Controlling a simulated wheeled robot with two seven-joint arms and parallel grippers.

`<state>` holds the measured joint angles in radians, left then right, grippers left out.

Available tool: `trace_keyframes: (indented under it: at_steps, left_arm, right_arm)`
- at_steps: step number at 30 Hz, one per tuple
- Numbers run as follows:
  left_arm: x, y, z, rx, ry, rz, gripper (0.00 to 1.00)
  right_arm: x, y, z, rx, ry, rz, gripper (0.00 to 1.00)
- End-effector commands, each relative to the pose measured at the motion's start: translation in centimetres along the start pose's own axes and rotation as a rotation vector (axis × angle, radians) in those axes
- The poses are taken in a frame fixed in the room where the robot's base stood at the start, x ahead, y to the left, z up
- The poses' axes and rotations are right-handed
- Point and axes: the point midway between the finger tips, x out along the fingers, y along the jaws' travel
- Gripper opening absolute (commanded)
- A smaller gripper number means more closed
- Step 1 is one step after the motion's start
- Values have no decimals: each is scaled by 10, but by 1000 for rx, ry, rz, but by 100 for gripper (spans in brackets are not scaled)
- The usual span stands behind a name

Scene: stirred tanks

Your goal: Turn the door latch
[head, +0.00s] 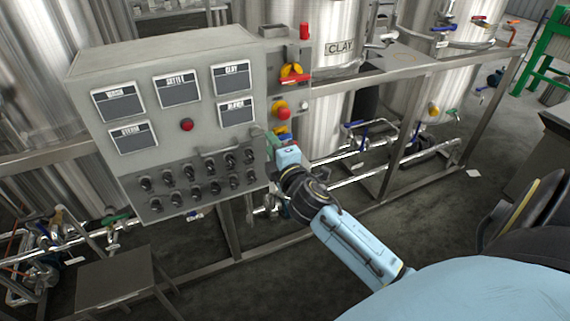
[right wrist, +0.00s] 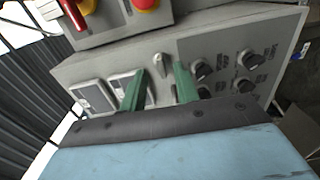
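The grey control panel (head: 185,125) stands at the left centre in the head view. My right gripper (head: 267,137) is at its right edge, with green fingers pointing at the panel face. In the right wrist view its two fingers (right wrist: 161,70) are apart with nothing held between them. A small pale grey latch (right wrist: 160,64) on the panel face shows in the gap between the fingertips; I cannot tell whether either finger touches it. My left gripper is not in view.
Rows of black knobs (head: 190,184) sit on the lower panel, beside the fingers in the wrist view (right wrist: 204,71). A red and yellow button (head: 281,110) and a rotary switch (head: 293,74) are just right of the panel. Steel tanks and pipes stand behind.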

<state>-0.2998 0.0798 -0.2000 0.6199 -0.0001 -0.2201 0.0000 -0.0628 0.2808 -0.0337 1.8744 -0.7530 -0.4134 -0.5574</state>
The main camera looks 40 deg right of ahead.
Motion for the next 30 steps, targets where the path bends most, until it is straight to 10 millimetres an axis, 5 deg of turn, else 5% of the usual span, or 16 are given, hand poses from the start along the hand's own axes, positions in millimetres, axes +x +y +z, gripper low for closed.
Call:
trace_keyframes:
  at_steps: [12,30]
  left_arm:
    - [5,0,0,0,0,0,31]
    - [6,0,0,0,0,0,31]
  right_arm:
    - [-80,-2,0,2,0,-3,31]
    - [-93,0,0,1,0,0,31]
